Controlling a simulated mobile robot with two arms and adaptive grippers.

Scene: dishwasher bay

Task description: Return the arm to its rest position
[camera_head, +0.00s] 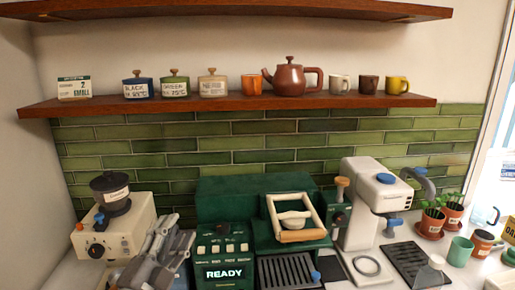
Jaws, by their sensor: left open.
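My left gripper (166,238) is at the lower left of the head view, grey, with its fingers pointing up and away from me. It is open, and I see nothing between its fingers. I cannot tell how much gap there is to either. Most of the left arm is below the picture edge. My right gripper is not in view.
A shelf (190,103) above holds labelled tins, a brown teapot (290,76) and several cups. On the counter are a white machine (366,205) and drip tray (286,271). Potted plants (431,221), a green cup (461,250) and a glass flask (432,272) crowd the right side.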

